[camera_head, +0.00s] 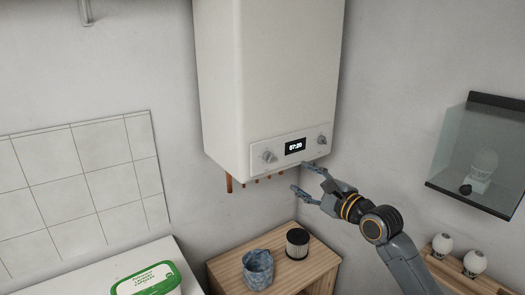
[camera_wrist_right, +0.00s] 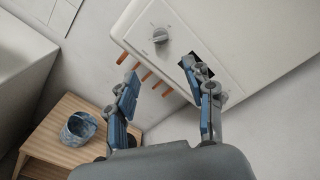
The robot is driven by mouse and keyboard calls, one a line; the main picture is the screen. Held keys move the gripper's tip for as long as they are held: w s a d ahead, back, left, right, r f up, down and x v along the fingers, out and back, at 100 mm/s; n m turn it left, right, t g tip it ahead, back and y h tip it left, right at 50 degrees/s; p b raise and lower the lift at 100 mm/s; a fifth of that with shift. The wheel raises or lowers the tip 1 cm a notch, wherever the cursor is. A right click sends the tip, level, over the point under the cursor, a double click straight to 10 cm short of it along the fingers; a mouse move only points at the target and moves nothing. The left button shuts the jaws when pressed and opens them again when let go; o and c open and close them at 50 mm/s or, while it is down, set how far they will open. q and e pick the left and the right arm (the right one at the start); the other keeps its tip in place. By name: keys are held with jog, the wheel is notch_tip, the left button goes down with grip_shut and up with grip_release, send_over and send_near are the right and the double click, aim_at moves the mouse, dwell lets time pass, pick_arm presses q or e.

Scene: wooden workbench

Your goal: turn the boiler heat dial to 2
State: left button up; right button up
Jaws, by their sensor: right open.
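A white boiler (camera_head: 270,75) hangs on the wall, with a control panel showing a display (camera_head: 295,146) that reads about 07:20. A left dial (camera_head: 269,156) and a right dial (camera_head: 322,140) flank the display. Which one is the heat dial cannot be read. In the right wrist view one grey dial (camera_wrist_right: 160,36) shows beyond the fingertips, with marks too small to read. My right gripper (camera_head: 299,177) is open and empty, below the panel and apart from both dials. One finger partly hides the display in the wrist view. My left gripper is not in view.
Copper pipes (camera_head: 229,182) stick out under the boiler. A wooden table (camera_head: 225,272) below carries a blue crumpled-looking container (camera_head: 258,270) and a dark cylinder (camera_head: 297,243). A glass cabinet (camera_head: 455,150) hangs at right. A green-and-white tub (camera_head: 148,281) stands at lower left.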

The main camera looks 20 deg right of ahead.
jog(key=p, duration=0.2)
send_near(271, 158)
jog(key=w, duration=0.2)
jog(key=x, duration=0.4)
jog(key=p+x, duration=0.1)
jog(key=x, duration=0.1)
jog(key=shift+w+a+f, duration=0.1)
jog(key=shift+w+a, duration=0.05)
jog(key=shift+a, duration=0.2)
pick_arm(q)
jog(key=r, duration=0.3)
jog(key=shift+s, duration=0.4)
pick_arm(e)
jog(key=shift+w+a+f, duration=0.1)
jog(key=shift+w, duration=0.4)
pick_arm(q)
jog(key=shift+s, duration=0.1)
pick_arm(e)
jog(key=shift+s, duration=0.1)
grip_shut()
